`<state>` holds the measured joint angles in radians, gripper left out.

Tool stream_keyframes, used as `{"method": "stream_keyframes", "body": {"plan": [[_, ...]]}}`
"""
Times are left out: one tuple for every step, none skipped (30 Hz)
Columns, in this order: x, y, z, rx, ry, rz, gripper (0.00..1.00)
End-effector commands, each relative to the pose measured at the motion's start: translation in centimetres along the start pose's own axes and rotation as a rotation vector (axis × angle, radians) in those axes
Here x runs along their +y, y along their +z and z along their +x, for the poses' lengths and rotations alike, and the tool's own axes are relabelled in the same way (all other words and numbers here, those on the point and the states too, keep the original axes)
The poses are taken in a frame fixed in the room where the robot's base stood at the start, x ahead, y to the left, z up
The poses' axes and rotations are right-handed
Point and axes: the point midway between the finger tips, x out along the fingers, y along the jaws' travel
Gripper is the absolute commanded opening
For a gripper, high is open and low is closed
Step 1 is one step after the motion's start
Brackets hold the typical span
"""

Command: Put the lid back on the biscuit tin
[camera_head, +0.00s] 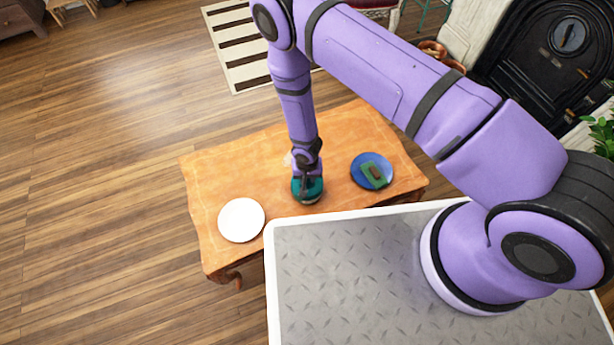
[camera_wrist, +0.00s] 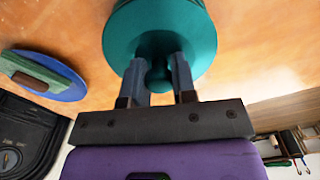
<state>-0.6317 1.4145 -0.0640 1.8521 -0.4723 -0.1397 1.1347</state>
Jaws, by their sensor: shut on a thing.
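A teal round lid (camera_wrist: 190,40) with a knob (camera_wrist: 159,75) fills the top middle of the wrist view. My gripper (camera_wrist: 158,68) is shut on the knob, one finger on each side. In the head view my gripper (camera_head: 307,180) points down over the teal lid (camera_head: 315,187) near the table's front edge. A darker green round body, seemingly the biscuit tin (camera_head: 309,200), shows just below the lid. I cannot tell whether the lid touches the tin or hangs slightly above it.
On the wooden table (camera_head: 240,170), a white plate (camera_head: 241,220) lies left of my gripper. A blue plate (camera_head: 360,161) bearing a green block-like thing (camera_head: 375,174) lies right. A small pale thing (camera_head: 287,160) is partly hidden behind my arm. The table's back left is clear.

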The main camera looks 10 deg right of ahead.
Motion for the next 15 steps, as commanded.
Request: {"method": "stream_keyframes", "body": {"plan": [[-0.01, -0.01, 0.00, 0.000, 0.000, 0.000, 0.02], [-0.01, -0.01, 0.01, 0.000, 0.000, 0.000, 0.02], [0.00, -0.02, 0.03, 0.000, 0.000, 0.001, 0.02], [0.00, -0.02, 0.04, 0.000, 0.000, 0.002, 0.02], [-0.01, -0.02, 0.04, 0.000, 0.000, 0.001, 0.02], [-0.01, -0.02, 0.04, 0.000, 0.000, 0.000, 0.02], [-0.01, -0.02, 0.04, 0.000, 0.000, 0.000, 0.02], [-0.01, -0.01, 0.04, 0.000, 0.000, 0.000, 0.02], [-0.02, -0.01, 0.04, 0.000, 0.000, 0.000, 0.02], [-0.02, -0.01, 0.04, 0.000, 0.000, 0.000, 0.02], [-0.02, -0.01, 0.04, 0.000, 0.000, 0.000, 0.02], [-0.02, -0.01, 0.04, 0.000, 0.000, 0.000, 0.02], [-0.02, -0.01, 0.04, 0.000, 0.000, 0.000, 0.02], [-0.02, -0.01, 0.04, 0.000, 0.000, 0.000, 0.32], [-0.02, -0.01, 0.04, 0.000, 0.000, 0.000, 0.41]]}}
